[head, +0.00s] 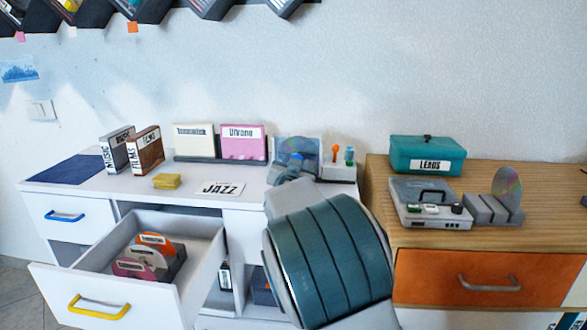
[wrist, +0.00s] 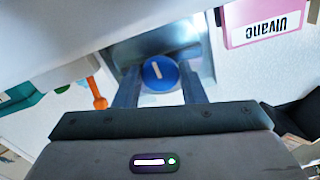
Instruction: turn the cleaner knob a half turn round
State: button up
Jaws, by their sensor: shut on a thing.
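The cleaner (head: 298,147) stands at the right end of the white desk, with a clear bluish disc-shaped cover at its back. Its round blue knob (wrist: 160,74) lies between the two fingers of my gripper (wrist: 159,82) in the wrist view. The knob's white mark runs nearly up and down there, tilted slightly. My gripper is shut on the knob, one finger on each side. In the head view my own arm hides the front of the cleaner, and only a bit of the blue knob (head: 295,159) shows.
A holder with an orange and a teal-topped tool (head: 341,163) stands close right of the cleaner. Pink (head: 242,142) and cream cases stand to its left, with a JAZZ card (head: 220,188) in front. An open drawer (head: 110,290) juts out at front left.

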jog(key=shift+f, duration=0.1)
dwell(0.4)
jog(key=o, duration=1)
jog(key=s+p, duration=0.2)
jog(key=s, duration=1.1)
jog(key=shift+s+a, duration=0.25)
jog(key=shift+s, duration=0.15)
